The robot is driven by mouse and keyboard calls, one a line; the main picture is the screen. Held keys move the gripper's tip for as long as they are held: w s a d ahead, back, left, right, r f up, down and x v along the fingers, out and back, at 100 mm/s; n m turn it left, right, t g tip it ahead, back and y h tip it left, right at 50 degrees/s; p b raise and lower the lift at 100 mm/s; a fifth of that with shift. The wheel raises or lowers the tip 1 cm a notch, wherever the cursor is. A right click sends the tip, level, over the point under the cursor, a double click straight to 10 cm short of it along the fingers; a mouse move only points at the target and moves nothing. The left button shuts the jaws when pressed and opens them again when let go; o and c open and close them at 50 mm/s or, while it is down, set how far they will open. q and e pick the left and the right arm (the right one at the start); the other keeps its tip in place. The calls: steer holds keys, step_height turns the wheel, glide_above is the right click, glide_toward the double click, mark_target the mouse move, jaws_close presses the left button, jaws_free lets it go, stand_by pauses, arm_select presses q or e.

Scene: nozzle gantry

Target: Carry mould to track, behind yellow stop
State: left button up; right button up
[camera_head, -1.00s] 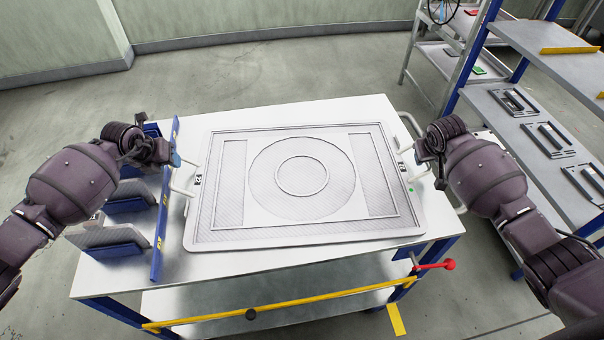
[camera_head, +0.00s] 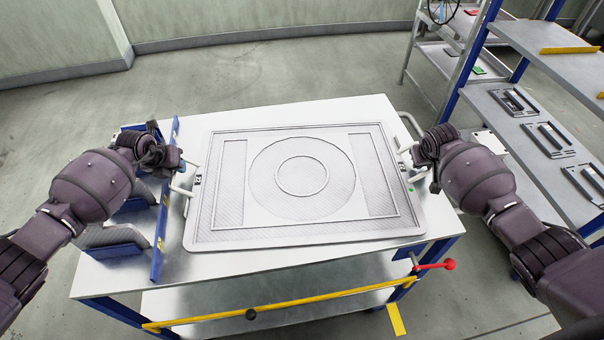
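The mould (camera_head: 225,205) is a flat grey rectangular plate with a raised frame and a ringed circle in its middle. It lies slightly turned on the white-topped table (camera_head: 290,112), with pale handles at its left and right ends. My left gripper (camera_head: 185,167) is at the left handle (camera_head: 188,190). My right gripper (camera_head: 411,157) is at the right handle (camera_head: 420,174). The fingers of both are too small and partly hidden, so I cannot tell whether they are closed on the handles. No track or yellow stop can be made out for certain.
A blue rail (camera_head: 163,215) with grey pieces in blue holders (camera_head: 110,237) stands along the table's left edge. A yellow bar (camera_head: 290,301) and a red-knobbed lever (camera_head: 447,264) are at the front. A shelf (camera_head: 480,108) with dark frames stands at right, with a yellow strip on its upper level.

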arm_select(q)
jaws_close()
arm_select(e)
jaws_close()
stand_by(0.8)
arm_select(q)
steer(key=shift+w+r, duration=0.25)
steer(key=shift+r, duration=0.05)
arm_select(e)
steer(key=shift+w+r, duration=0.25)
steer(key=shift+r, duration=0.05)
